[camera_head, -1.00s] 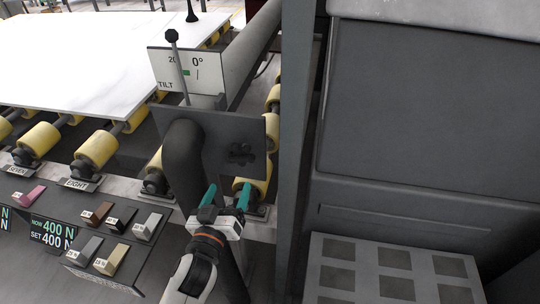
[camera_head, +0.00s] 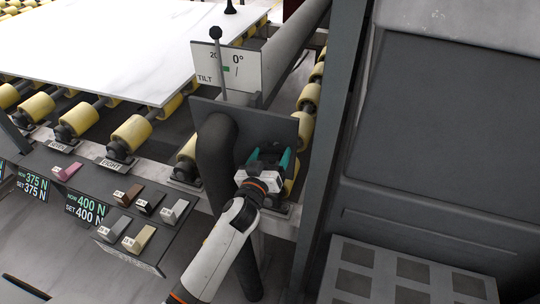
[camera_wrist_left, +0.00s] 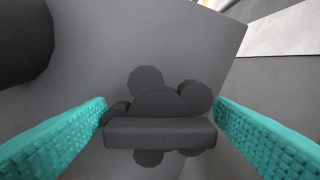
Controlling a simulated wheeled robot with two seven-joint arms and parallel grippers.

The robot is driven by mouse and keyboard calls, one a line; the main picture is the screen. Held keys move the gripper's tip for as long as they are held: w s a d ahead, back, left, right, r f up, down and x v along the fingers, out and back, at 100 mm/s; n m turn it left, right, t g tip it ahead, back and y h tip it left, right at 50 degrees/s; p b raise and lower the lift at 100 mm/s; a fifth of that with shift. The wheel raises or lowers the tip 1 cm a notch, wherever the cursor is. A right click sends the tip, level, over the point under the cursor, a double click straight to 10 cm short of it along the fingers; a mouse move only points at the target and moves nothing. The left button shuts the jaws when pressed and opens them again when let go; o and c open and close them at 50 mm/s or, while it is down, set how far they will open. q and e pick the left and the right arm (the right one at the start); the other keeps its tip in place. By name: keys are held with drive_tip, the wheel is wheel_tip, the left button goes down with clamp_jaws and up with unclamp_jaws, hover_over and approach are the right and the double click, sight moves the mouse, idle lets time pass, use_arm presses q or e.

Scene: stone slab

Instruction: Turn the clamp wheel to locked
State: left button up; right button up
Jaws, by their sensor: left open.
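The clamp wheel (camera_wrist_left: 160,105) is a dark grey lobed knob with a bar across its front, on a grey plate (camera_wrist_left: 110,45) in the left wrist view. The bar lies about level there. In the head view the wheel is mostly hidden behind my left gripper (camera_head: 270,164), which is in front of the plate (camera_head: 262,124). The left gripper is open, its teal fingers on both sides of the wheel. In the wrist view gaps show between the fingers (camera_wrist_left: 160,125) and the bar's ends. My right gripper is not in view.
A thick dark pipe (camera_head: 214,150) stands just left of the wheel. A tilt sign with a lever (camera_head: 216,65) is above the plate. A grey upright post (camera_head: 335,120) is to the right. A button panel (camera_head: 130,215) is at lower left, and the white slab (camera_head: 120,50) lies on yellow rollers.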

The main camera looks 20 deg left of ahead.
use_arm(q)
drive_tip(key=c, duration=0.9)
drive_tip(key=shift+c, duration=0.4)
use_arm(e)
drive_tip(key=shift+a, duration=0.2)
use_arm(q)
drive_tip(key=shift+m, duration=0.3)
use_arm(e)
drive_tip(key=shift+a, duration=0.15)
use_arm(q)
drive_tip(key=m, duration=0.5)
drive_tip(key=shift+d, duration=0.1)
drive_tip(key=m, duration=0.5)
drive_tip(key=shift+m, duration=0.3)
drive_tip(key=m, duration=0.5)
drive_tip(key=shift+d+f+p, duration=0.1)
drive_tip(key=shift+p, duration=0.2)
drive_tip(key=shift+f+m, duration=0.1)
drive_tip(key=shift+m, duration=2.3)
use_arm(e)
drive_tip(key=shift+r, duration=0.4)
